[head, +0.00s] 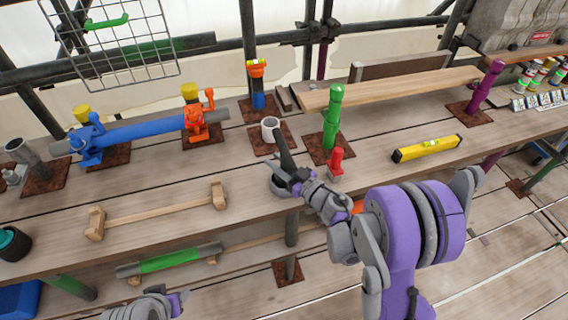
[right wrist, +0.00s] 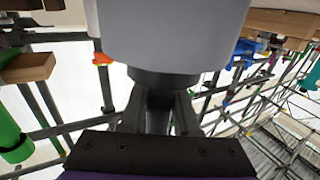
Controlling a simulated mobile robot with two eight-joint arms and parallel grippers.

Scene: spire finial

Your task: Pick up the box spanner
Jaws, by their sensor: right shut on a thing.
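My right gripper (head: 291,181) is over the front part of the bench, shut on a dark bar-like thing (head: 283,150), which I take for the box spanner. The bar leans up and away from the fingers, its far end close to a pale round socket (head: 270,124); I cannot tell whether they touch. In the right wrist view a large pale grey cylinder (right wrist: 172,35) with a dark collar stands directly beyond the fingers (right wrist: 168,112) and hides much of the scene. My left arm's end shows at the bottom edge of the head view; its fingers are unclear.
A green post (head: 332,122) and a small red piece (head: 336,163) stand right of my right gripper. A yellow level (head: 427,149) lies farther right. A wooden bar with end blocks (head: 160,208) lies left. Blue and orange clamps (head: 90,140) hold a blue tube behind it.

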